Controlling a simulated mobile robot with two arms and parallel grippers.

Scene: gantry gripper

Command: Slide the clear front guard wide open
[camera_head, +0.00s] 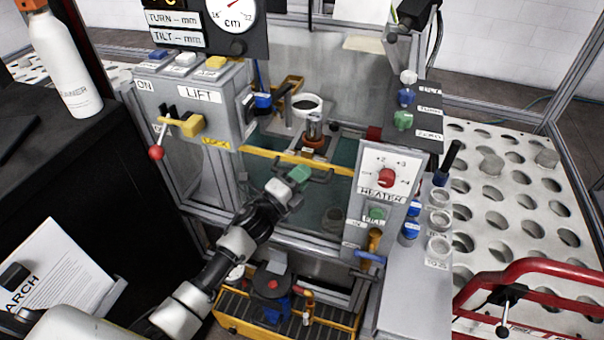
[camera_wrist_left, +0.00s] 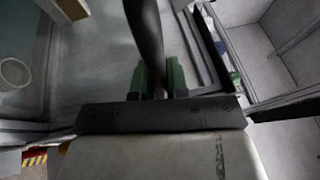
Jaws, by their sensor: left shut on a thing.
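The clear front guard (camera_head: 312,208) is a see-through, greenish pane at the front of the machine. A yellow strip (camera_head: 275,156) runs along its top edge, and a dark bar handle (camera_head: 322,179) sits just below the strip. Above the strip, the chamber inside shows uncovered. My left gripper (camera_head: 298,176) reaches up from the lower left to the handle. In the left wrist view its green-padded fingers (camera_wrist_left: 158,80) are shut on the dark handle bar (camera_wrist_left: 144,35). The fingers cover part of the handle. My right gripper is not in view.
A LIFT box (camera_head: 205,95) with a red-knobbed lever (camera_head: 156,152) stands left of the guard. A HEATER panel (camera_head: 383,180) stands close on the right. A yellow ribbed tray (camera_head: 255,316) lies below. A white bottle (camera_head: 65,65) stands on the black cabinet at left.

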